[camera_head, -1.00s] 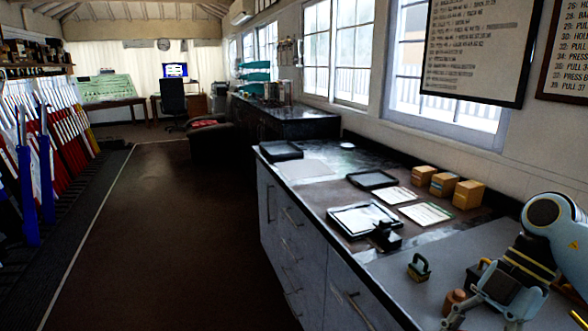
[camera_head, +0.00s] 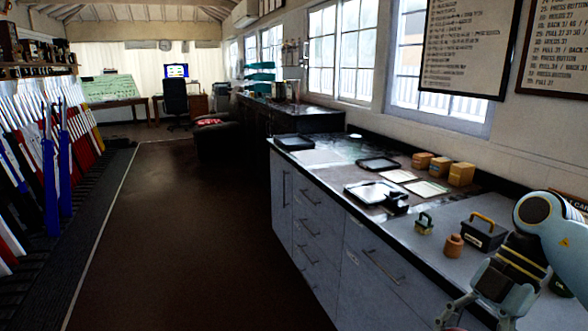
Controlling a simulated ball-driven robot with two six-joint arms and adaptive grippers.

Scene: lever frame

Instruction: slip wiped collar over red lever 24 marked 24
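A row of levers stands along the left side, with red levers (camera_head: 82,152) among blue levers (camera_head: 49,185) and white ones. No number is legible, so I cannot tell which lever is 24. I cannot make out a collar. My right gripper (camera_head: 476,318) is low at the right, beside the front edge of the counter. Its fingers are spread apart with nothing seen between them, and the bottom edge cuts it off partly. My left gripper is not in view.
The brown floor (camera_head: 200,240) between levers and counter is clear.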

